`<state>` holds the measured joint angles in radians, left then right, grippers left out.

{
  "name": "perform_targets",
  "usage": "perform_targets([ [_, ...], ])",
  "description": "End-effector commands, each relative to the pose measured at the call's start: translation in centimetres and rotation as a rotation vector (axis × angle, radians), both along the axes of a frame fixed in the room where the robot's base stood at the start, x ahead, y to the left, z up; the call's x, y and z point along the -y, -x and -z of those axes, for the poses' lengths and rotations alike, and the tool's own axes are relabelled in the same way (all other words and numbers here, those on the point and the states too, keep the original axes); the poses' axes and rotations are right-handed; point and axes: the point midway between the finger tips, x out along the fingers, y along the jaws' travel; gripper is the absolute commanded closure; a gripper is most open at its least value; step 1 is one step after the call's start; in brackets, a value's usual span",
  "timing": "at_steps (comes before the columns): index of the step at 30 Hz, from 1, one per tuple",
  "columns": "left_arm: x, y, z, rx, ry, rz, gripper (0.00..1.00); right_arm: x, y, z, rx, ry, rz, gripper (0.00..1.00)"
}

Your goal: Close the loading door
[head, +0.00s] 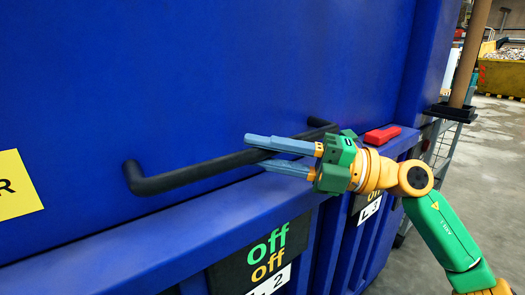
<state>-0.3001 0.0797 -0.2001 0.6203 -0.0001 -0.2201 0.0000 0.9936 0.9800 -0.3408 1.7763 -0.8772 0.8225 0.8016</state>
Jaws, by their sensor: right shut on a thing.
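The loading door (200,70) is a large blue panel that fills the upper left and middle of the head view. A black bar handle (185,177) runs along its lower part, slanting up to the right. My right gripper (262,152) comes in from the right with its grey fingers above and below the handle, shut on it. The fingers hide a short stretch of the bar. The door's full outline is out of view, so I cannot tell how far it stands open. My left gripper is not in view.
A blue ledge (150,245) runs below the door, with dark "Off" panels (262,252) on the front beneath. A red lever (382,135) sits right of my gripper. A brown post (470,55) and a yellow container (503,76) stand farther right, beside open grey floor (480,190).

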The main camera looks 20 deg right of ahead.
Motion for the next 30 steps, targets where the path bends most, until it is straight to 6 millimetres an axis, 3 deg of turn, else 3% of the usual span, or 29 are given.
perform_targets([
  [2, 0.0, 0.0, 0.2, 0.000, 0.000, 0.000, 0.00, -0.3, 0.0, 0.9, -0.015, 0.018, -0.011, 1.00],
  [3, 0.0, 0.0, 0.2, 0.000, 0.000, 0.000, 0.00, -0.3, 0.0, 0.9, -0.015, 0.018, -0.011, 0.67],
  [6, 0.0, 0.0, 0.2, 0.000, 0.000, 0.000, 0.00, -0.3, 0.1, 0.8, -0.012, 0.016, -0.009, 0.43],
  [14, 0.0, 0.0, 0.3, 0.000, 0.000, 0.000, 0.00, 0.1, 0.1, 0.7, -0.010, 0.011, -0.006, 0.43],
  [24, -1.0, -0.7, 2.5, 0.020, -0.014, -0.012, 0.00, 5.7, 2.6, 1.9, -0.013, 0.012, -0.004, 0.43],
  [30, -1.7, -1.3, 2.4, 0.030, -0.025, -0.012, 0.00, 6.3, 3.0, 1.6, -0.010, 0.013, -0.007, 0.43],
])
